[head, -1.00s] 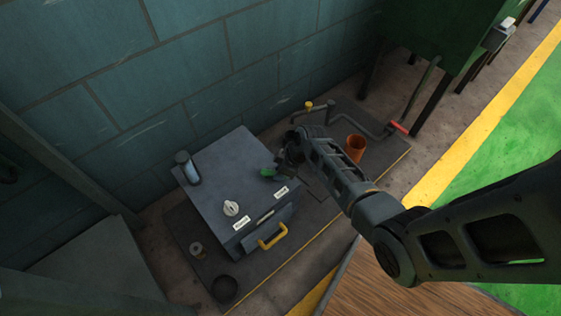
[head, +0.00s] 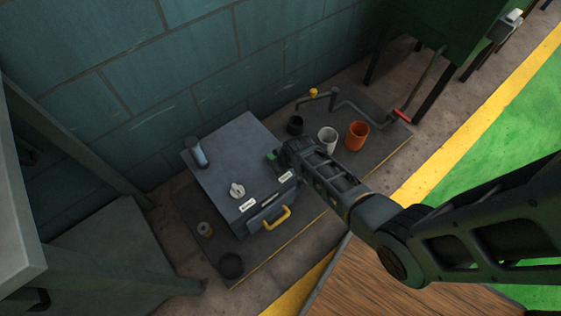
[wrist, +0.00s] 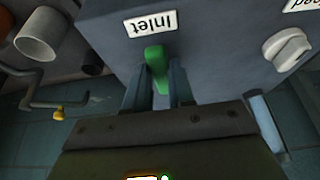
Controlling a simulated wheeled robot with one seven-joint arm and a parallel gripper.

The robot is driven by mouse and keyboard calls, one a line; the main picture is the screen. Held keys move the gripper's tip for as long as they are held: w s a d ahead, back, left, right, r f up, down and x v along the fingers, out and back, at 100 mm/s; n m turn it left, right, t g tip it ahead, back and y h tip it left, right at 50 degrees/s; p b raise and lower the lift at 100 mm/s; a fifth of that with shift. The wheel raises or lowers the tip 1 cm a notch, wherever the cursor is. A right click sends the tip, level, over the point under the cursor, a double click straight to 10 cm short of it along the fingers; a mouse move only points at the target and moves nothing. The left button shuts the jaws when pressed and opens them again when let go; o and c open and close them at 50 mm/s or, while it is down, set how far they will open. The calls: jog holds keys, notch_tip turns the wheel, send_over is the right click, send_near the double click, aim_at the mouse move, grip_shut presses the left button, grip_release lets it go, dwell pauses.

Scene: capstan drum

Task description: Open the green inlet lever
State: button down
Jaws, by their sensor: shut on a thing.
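The green inlet lever (wrist: 156,66) is on the grey box (wrist: 215,45), beside a white label reading "Inlet" (wrist: 150,24) in the wrist view. My gripper (wrist: 160,85) is shut on the lever, with one dark finger on each side of it. In the head view my gripper (head: 281,158) is at the box's (head: 222,150) right edge. Only a small green part of the lever (head: 271,155) shows there; my gripper hides the rest.
A white knob (head: 237,190), a clear cylinder (head: 197,153) and a yellow handle (head: 277,218) are on the box. A white cup (head: 327,139), an orange cup (head: 357,135) and a black cup (head: 295,125) stand right of it. A bent pipe with a yellow end (head: 313,92) is behind.

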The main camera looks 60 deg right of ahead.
dwell(0.5)
jog(key=c, duration=1)
grip_release()
jog(key=shift+o, duration=0.2)
jog(key=p+v, duration=0.3)
jog(key=v, duration=0.4)
jog(key=shift+r, duration=0.35)
jog(key=shift+s+a, duration=0.1)
jog(key=shift+s, duration=0.05)
